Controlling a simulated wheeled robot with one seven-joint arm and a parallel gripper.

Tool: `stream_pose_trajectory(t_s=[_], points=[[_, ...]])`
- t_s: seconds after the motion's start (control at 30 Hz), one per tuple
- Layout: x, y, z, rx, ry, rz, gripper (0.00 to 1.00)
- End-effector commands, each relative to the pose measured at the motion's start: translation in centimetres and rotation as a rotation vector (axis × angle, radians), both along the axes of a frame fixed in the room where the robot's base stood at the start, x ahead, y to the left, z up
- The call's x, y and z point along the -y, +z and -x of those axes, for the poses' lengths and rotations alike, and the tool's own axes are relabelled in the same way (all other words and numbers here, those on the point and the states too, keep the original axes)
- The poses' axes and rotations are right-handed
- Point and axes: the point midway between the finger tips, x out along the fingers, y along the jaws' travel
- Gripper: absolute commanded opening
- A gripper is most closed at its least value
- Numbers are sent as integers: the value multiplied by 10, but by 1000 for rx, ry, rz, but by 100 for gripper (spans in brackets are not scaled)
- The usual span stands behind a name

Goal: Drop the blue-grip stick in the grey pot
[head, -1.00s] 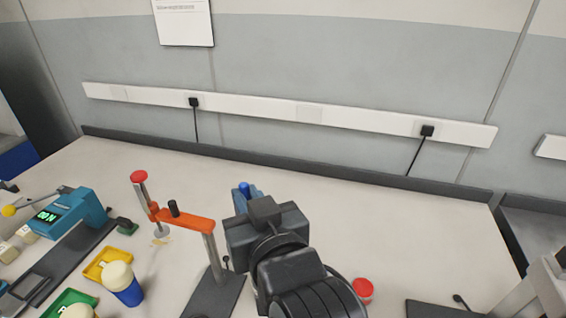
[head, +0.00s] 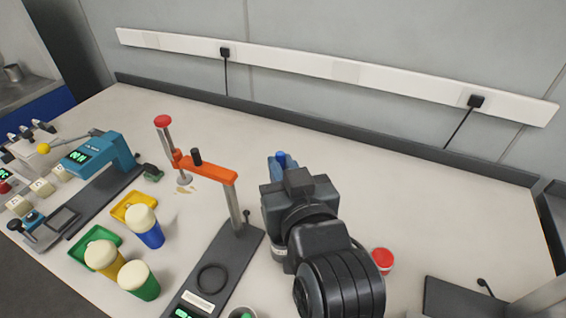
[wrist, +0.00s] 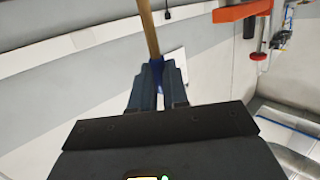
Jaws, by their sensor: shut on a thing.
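My gripper (head: 281,168) is shut on the blue-grip stick (head: 281,156), held above the table; only a blue end shows in the head view. In the wrist view my gripper (wrist: 158,82) clasps the blue grip, and the stick's bare wooden shaft (wrist: 149,35) extends beyond the fingers. A small grey pot-like vessel (head: 13,72) stands on the counter at the far upper left, well away from my gripper. A round grey rim (head: 243,314) is cut off at the bottom edge; I cannot tell which one is the grey pot.
An orange-armed stand (head: 207,166) rises close to the left of my gripper. A red-lidded jar (head: 383,260) is at right. Cream-topped bottles (head: 144,226), trays (head: 95,250) and a blue-green device (head: 92,152) fill the left. The table's back right is clear.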

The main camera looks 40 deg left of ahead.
Motion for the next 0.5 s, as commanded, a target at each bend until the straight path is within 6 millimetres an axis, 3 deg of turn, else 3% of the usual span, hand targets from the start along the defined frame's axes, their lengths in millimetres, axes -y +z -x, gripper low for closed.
stream_pose_trajectory(t_s=[0.5], points=[[0,-41,0,0,0,0,0]])
